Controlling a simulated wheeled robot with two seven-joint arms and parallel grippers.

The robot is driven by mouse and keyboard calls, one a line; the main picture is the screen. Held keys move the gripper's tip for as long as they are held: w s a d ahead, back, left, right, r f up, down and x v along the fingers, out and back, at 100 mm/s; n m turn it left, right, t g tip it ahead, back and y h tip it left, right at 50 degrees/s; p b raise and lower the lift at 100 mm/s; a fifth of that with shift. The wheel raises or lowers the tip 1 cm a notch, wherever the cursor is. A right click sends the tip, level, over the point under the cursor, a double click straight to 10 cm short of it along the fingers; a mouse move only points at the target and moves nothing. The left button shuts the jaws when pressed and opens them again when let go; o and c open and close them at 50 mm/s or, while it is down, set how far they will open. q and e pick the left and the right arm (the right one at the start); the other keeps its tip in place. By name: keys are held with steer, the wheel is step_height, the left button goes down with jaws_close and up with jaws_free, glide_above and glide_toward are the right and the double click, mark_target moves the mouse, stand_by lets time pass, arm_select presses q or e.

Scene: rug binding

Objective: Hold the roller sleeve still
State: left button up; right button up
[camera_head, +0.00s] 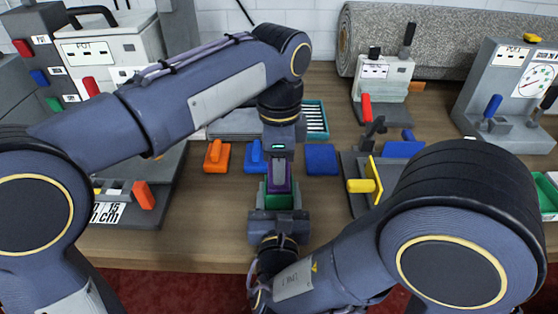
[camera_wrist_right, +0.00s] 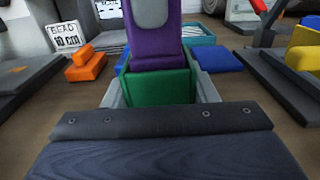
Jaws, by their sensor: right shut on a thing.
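A green box-shaped sleeve (camera_head: 277,202) stands in the middle, near the table's front edge. It also shows in the right wrist view (camera_wrist_right: 160,87). No label shows whether it is the roller sleeve. A purple piece (camera_wrist_right: 155,45) with a grey oval stands upright in or against its top; how deep it goes is hidden. My right gripper (camera_wrist_right: 158,92) is shut on the green sleeve, with grey fingers at its two sides. My left gripper (camera_head: 279,160) points down from above at the purple piece. Its fingertips are not clear, so its grip cannot be told.
Orange (camera_head: 217,155) and blue (camera_head: 256,156) handled blocks and a flat blue block (camera_head: 321,159) lie behind the sleeve. A teal tray (camera_head: 316,119) stands further back. A fixture with a yellow plate (camera_head: 375,180) is at right. A grey carpet roll (camera_head: 450,40) lies at the back.

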arm_select(q)
steer(key=shift+c, duration=1.2)
steer(key=o, duration=0.4)
steer(key=c, duration=0.4)
steer(key=shift+r, duration=0.1)
steer(key=shift+r, duration=4.15)
arm_select(e)
steer(key=o, duration=1.2)
